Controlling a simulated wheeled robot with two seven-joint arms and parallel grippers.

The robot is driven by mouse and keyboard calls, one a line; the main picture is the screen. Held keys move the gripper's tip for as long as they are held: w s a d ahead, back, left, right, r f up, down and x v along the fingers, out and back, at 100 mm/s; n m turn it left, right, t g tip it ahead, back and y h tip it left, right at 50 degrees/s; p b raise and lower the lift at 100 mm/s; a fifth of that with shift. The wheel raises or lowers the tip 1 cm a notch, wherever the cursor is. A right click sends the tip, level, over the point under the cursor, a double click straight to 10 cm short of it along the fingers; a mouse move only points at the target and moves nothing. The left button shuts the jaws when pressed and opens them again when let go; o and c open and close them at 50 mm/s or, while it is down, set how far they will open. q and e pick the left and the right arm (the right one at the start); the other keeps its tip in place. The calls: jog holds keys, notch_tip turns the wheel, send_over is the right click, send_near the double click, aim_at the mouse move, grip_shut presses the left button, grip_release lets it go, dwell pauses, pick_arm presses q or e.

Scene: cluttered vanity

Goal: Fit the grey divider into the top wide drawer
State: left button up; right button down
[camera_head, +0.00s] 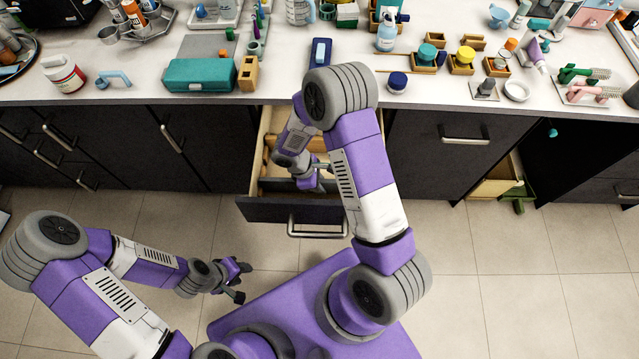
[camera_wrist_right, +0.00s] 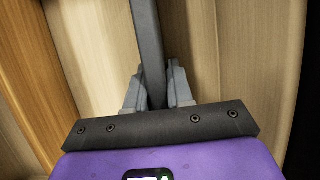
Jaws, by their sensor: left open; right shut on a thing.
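The top wide drawer (camera_head: 258,208) is pulled open below the counter, with a dark front and pale wood inside. My right gripper (camera_wrist_right: 157,88) is shut on the grey divider (camera_wrist_right: 147,40), a long flat bar that runs up and away between its fingers. In the head view my right gripper (camera_head: 316,180) is low over the drawer, and my own arm hides much of the drawer and the divider. I cannot tell whether the divider touches the drawer's floor or walls. My left gripper (camera_head: 238,280) is open and empty over the floor, left of the drawer.
The drawer's wooden inside (camera_wrist_right: 235,50) surrounds the gripper closely. A teal case (camera_head: 200,75), a blue item (camera_head: 320,52) and a dark-lidded jar (camera_head: 397,83) stand near the counter's front edge. A lower drawer (camera_head: 495,182) is open at right. Tiled floor is clear at left.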

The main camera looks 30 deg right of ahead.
jog(key=c, duration=0.9)
grip_release()
jog(key=shift+p+v, duration=1.15)
jog(key=shift+v, duration=2.6)
jog(key=shift+r, duration=0.1)
